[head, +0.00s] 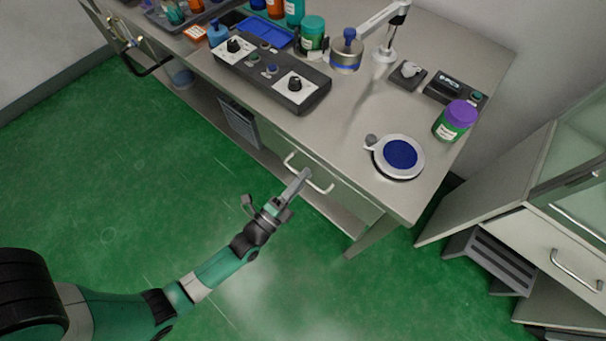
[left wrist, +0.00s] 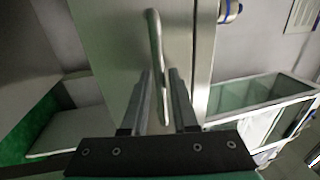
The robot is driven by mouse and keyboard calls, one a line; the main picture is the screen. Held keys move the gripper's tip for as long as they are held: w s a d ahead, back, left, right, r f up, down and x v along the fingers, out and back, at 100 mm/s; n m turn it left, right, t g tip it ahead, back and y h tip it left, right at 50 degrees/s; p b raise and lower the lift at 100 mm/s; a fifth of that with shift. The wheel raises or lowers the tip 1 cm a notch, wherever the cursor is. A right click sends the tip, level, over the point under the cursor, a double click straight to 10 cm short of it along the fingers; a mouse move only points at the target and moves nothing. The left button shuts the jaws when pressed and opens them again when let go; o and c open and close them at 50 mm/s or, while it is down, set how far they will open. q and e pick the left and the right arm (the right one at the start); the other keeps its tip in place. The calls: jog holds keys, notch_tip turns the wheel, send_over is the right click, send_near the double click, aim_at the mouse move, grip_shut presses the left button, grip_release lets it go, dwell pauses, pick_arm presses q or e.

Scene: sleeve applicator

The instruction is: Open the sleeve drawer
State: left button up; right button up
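The sleeve drawer (head: 345,203) is a pale front panel under the table top, and it looks flush with the table's edge. Its bar handle (head: 319,187) is pale and curved at the ends. In the left wrist view the handle (left wrist: 154,30) runs up the middle of the picture, in front of the drawer front (left wrist: 112,40). My left gripper (head: 304,174) is at the handle. In the wrist view its two fingers (left wrist: 161,72) stand on either side of the bar, with a narrow gap showing, so it looks open around it. My right gripper is out of view.
The table top (head: 350,115) carries a black control box (head: 270,75), a round blue pad device (head: 400,155), a purple-lidded jar (head: 456,120) and several bottles at the back. A cabinet (head: 545,235) stands at the right. The green floor (head: 130,150) before the drawer is clear.

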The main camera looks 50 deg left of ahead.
pick_arm(q)
jog(key=shift+w, duration=0.15)
grip_shut()
dwell(1.4)
